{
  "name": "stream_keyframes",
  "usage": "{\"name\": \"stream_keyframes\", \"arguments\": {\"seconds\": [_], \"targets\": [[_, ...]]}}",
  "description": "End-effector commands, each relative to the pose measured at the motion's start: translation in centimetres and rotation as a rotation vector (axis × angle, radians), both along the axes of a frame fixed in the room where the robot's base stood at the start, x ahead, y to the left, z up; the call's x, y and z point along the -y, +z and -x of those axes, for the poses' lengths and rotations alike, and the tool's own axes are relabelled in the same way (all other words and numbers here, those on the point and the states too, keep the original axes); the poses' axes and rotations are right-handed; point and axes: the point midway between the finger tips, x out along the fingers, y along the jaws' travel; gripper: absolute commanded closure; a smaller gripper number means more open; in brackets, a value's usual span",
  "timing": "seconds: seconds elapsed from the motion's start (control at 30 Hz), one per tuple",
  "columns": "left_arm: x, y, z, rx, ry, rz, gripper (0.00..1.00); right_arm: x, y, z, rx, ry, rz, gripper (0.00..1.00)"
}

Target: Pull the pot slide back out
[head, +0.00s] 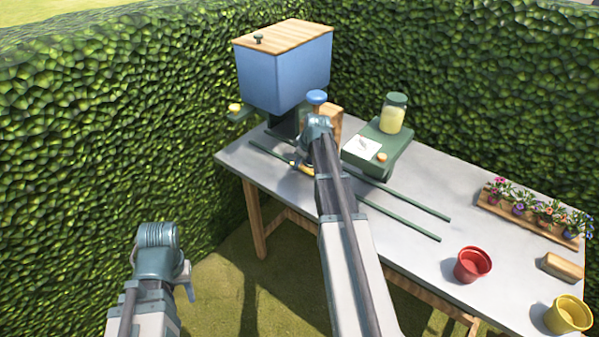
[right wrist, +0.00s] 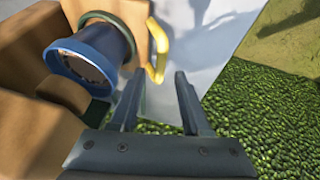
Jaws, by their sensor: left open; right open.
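The pot slide (right wrist: 137,20) shows in the right wrist view as a tan block with a yellow loop handle (right wrist: 161,45). A blue round rim (right wrist: 62,68) with a dark inside stands beside it. My right gripper (right wrist: 160,74) is open, its fingertips just short of the handle, which lies between and beyond them. In the head view a bit of yellow handle (head: 308,170) shows by the right gripper (head: 299,165), whose arm hides most of the slide. My left gripper (head: 188,278) is open and empty, off the table at lower left.
Two green rails (head: 405,196) run along the grey table (head: 440,262). A blue hopper (head: 285,75) stands at the back left, a green box with a jar (head: 393,115) beyond the rails. A red pot (head: 472,265), yellow pot (head: 568,315) and flower tray (head: 530,223) are at right.

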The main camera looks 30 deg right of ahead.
Motion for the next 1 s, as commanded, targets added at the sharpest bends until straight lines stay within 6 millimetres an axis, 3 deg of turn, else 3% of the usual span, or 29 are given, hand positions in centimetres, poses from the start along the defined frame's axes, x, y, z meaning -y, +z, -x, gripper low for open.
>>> {"name": "stream_keyframes", "arguments": {"seconds": [0.03,0.1,0.47,0.73,1.0], "targets": [[0.0,-1.14,0.0,0.0,0.0,0.0,0.53,0.04,-1.14,-0.4,0.0,0.0,0.0,0.53],[0.0,-1.58,0.0,0.0,0.0,0.0,0.53,0.03,-1.58,-0.64,0.0,0.0,0.0,0.53],[0.0,-1.7,0.0,0.0,0.0,0.0,0.53,0.01,-1.7,-0.8,0.0,0.0,0.0,0.53],[0.0,-1.7,0.0,0.0,0.0,0.0,0.53,0.02,-1.7,-0.8,0.0,0.0,0.0,1.0],[0.0,-1.7,0.0,0.0,0.0,0.0,0.53,0.02,-1.71,-0.79,0.0,0.0,0.0,1.0]]}}
